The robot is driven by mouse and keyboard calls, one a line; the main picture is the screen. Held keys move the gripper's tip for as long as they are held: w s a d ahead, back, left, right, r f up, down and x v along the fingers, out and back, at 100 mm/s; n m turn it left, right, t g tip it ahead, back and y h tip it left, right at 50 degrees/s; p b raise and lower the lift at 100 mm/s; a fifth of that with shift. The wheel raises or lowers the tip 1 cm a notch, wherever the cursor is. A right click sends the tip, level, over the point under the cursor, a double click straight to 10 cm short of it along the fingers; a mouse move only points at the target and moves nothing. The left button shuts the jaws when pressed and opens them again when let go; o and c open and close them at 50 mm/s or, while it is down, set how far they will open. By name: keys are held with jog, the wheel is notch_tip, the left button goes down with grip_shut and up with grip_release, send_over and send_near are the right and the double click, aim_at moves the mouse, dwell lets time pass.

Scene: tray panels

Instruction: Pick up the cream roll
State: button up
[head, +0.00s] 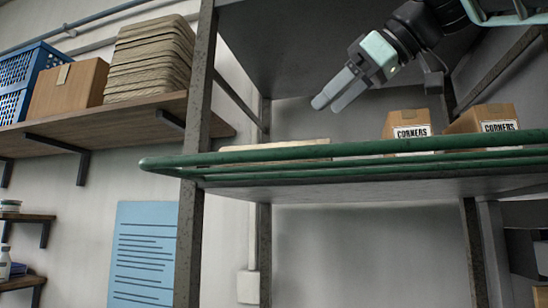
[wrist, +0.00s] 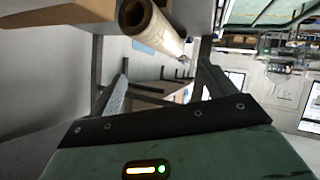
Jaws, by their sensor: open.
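The cream roll (wrist: 153,27) shows in the wrist view at the top, running away from me, its hollow near end facing the camera. In the head view a long pale strip (head: 275,151) behind the green rail on the shelf appears to be this roll; its lower side is hidden by the rail. My gripper (head: 328,104) hangs above the shelf, to the right of and above the strip, pointing down and left. In the wrist view my gripper (wrist: 162,78) has its fingers spread with nothing between them, and the roll lies beyond them, apart from both.
A green rail (head: 400,147) runs along the shelf's front edge. Two cardboard boxes marked CORNERS (head: 407,124) stand at the shelf's right. A rusty upright (head: 196,110) stands at its left. A wall shelf (head: 90,115) holds a blue crate, a box and stacked boards.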

aim_at(288, 143)
jog(key=p+x, duration=0.1)
jog(key=x, duration=0.7)
jog(key=shift+p, duration=0.4)
jog(key=p+x, duration=0.2)
jog(key=x, duration=0.2)
jog(key=shift+s+a, duration=0.2)
jog(key=shift+s, duration=0.05)
jog(key=shift+w+a+f+p, duration=0.3)
jog(key=shift+w+f, duration=0.05)
jog(key=shift+f, duration=0.1)
jog(key=c, duration=1.4)
jog(key=shift+o, duration=0.2)
